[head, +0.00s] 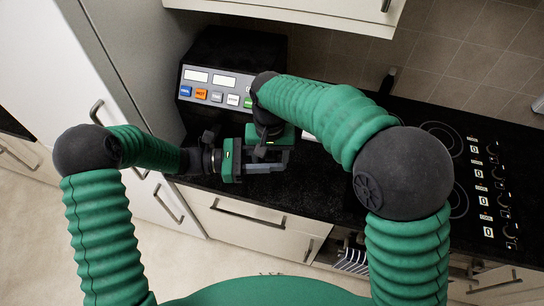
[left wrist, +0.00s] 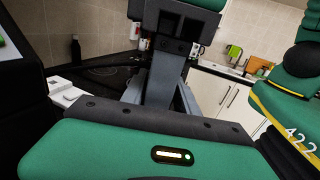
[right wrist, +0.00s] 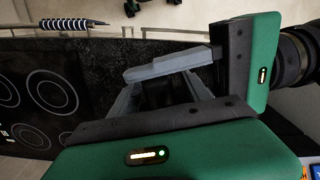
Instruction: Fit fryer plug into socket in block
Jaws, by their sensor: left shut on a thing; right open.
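The black fryer (head: 235,48) stands at the back left of the counter, its button panel facing me. My left gripper (head: 272,160) is shut in front of the fryer, and its grey fingers also show in the right wrist view (right wrist: 165,68). The plug cannot be made out; the fingers and my right gripper hide what is held. My right gripper (right wrist: 158,98) is open, pointing down right at the left gripper's fingers, with a dark shape between its fingers that I cannot identify. A white block-like piece (left wrist: 62,90) lies on the counter, mostly hidden in the head view (head: 308,136).
The black counter (head: 300,190) is bare in front of the grippers. A hob (head: 445,140) with knobs lies to the right. A tall white cabinet (head: 45,55) bounds the left, and an upper cupboard (head: 300,10) hangs above. A striped item (head: 352,260) is below the counter.

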